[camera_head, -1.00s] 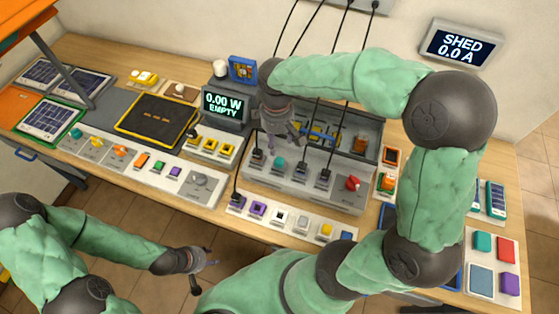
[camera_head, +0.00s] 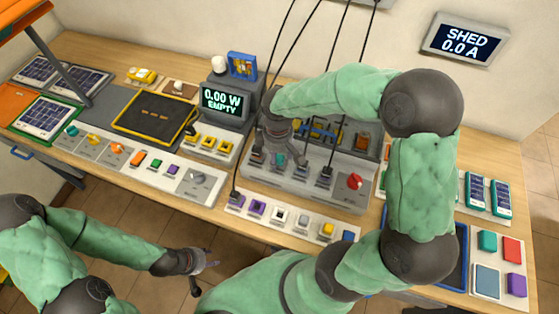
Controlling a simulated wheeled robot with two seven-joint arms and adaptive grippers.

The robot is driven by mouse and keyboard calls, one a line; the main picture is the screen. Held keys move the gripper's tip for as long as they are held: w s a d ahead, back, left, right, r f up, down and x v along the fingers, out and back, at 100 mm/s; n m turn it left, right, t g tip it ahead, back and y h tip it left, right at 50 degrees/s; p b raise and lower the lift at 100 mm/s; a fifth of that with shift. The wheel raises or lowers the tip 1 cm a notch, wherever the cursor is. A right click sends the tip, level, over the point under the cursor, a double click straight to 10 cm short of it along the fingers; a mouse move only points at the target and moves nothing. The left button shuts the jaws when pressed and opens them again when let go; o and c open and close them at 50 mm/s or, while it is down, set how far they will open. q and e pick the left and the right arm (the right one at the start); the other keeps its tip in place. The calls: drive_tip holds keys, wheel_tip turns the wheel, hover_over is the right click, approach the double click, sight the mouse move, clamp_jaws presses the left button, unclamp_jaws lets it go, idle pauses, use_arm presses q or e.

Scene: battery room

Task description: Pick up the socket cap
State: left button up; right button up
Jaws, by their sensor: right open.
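A small teal cap (camera_head: 279,160), which appears to be the socket cap, sits in the row of sockets on the grey panel (camera_head: 330,197). Black plugs with cables stand in the sockets beside it. My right gripper (camera_head: 282,155) is open and points down right over the cap, its fingers close around it. I cannot tell whether they touch it. My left gripper (camera_head: 204,275) is open and empty, in front of the table's front edge and far from the cap.
Black cables hang from the wall down to the panel, close to my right gripper. A red knob (camera_head: 355,182) stands at the panel's right. A display box (camera_head: 223,100) reads "0.00 W EMPTY". A strip of coloured switches (camera_head: 290,217) lies in front.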

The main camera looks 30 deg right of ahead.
drive_tip(key=shift+f, duration=0.45)
drive_tip(key=c, duration=0.9)
drive_tip(key=shift+r, duration=0.1)
